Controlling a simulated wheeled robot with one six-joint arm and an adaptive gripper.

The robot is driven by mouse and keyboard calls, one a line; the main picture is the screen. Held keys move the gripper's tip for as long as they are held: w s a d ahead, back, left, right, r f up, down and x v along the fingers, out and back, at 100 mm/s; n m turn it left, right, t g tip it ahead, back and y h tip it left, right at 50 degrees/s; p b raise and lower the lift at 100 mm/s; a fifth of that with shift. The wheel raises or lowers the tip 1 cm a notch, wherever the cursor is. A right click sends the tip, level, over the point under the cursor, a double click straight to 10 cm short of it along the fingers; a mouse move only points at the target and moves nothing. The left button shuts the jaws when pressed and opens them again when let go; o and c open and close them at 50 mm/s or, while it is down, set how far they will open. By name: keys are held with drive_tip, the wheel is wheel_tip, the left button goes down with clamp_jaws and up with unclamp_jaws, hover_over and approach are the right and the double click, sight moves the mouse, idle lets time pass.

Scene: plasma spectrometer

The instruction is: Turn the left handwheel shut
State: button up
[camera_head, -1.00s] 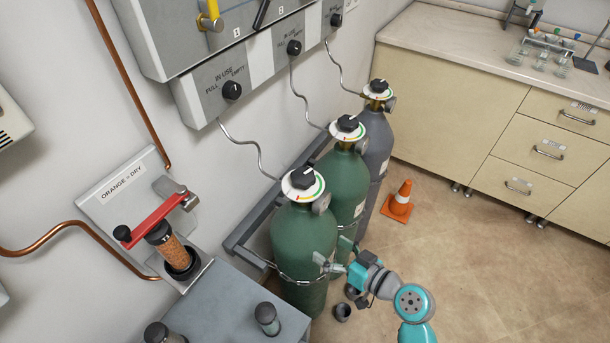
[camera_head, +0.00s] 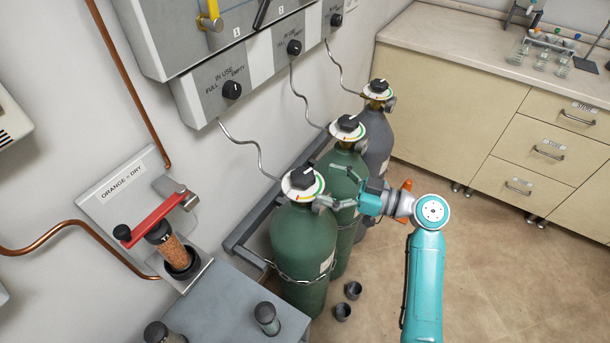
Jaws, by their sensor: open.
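The left handwheel (camera_head: 302,178) is a black knob over a white dial with coloured marks, on top of the nearest green gas cylinder (camera_head: 300,245). My gripper (camera_head: 335,188) is open and empty, just right of this handwheel and near its height. Its fingers point left; one is close to the dial's right edge, and I cannot tell whether it touches. The middle handwheel (camera_head: 347,124) tops a second green cylinder (camera_head: 342,170), partly hidden by my gripper. The right handwheel (camera_head: 378,86) tops a grey cylinder (camera_head: 376,135).
A chain holds the cylinders to a grey wall rack (camera_head: 250,222). Two dark caps (camera_head: 342,312) lie on the floor. An orange cone (camera_head: 406,186) stands partly hidden behind my arm. A grey cabinet (camera_head: 235,310) is at front left, drawers (camera_head: 545,150) at right. Floor at right is open.

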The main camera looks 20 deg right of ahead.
sight(304, 175)
drive_tip(key=shift+x, duration=3.1)
drive_tip(key=c, duration=1.2)
